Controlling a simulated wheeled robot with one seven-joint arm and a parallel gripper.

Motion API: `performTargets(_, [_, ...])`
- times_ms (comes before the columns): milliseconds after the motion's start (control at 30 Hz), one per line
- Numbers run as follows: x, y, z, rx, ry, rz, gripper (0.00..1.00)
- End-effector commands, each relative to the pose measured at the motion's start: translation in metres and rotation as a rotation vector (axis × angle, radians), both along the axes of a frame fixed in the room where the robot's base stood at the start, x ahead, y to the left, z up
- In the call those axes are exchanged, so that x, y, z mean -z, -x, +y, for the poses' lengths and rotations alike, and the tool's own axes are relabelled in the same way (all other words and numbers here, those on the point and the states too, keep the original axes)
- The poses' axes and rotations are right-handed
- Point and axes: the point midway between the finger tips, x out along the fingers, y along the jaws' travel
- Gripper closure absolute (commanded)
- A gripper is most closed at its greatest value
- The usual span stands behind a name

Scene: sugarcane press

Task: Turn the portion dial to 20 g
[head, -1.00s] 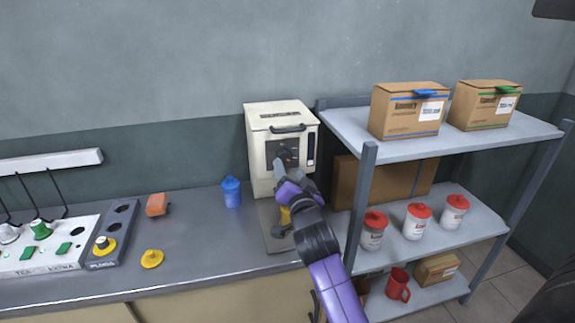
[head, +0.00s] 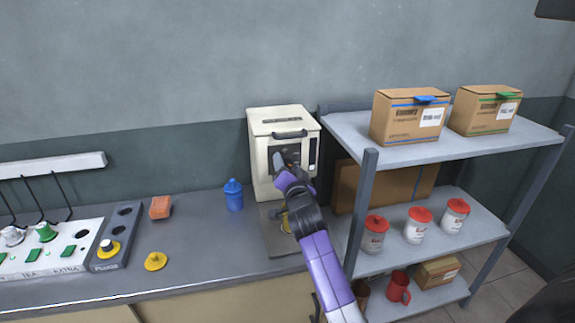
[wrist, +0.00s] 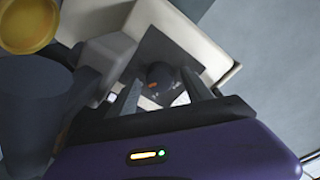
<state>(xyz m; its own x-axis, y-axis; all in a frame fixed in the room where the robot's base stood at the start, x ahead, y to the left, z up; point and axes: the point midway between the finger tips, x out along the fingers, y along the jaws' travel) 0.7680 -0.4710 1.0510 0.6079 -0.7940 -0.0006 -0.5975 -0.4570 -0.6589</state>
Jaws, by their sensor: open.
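The cream machine (head: 262,131) stands on the counter against the wall, with a dark front panel. In the wrist view, its dark round portion dial (wrist: 160,72) with a small orange mark shows between my fingers. The marks around the dial are too small to read. My gripper (head: 284,160) is in front of the panel and mostly hides the dial in the head view. In the wrist view, my gripper (wrist: 160,88) is open, one finger on each side of the dial. I cannot tell whether either finger touches it.
A blue lidded container (head: 233,195) stands on the counter left of the machine. A metal shelf (head: 372,205) with boxes and red-lidded jars stands close on the right. An orange block (head: 160,207) and a yellow knob-like lid (head: 155,261) lie farther left.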

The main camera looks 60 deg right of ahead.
Motion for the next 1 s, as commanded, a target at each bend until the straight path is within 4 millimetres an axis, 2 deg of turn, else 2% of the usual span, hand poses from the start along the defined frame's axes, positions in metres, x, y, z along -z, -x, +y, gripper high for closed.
performTargets(233, [-0.0001,-0.0004,-0.0006,-0.001,0.001,0.0,0.41])
performTargets(533, [0.0,-0.0003,-0.0004,0.0,0.0,0.0,1.0])
performTargets(1000, [0.0007,-0.0005,0.0,0.0,0.072,0.085,1.0])
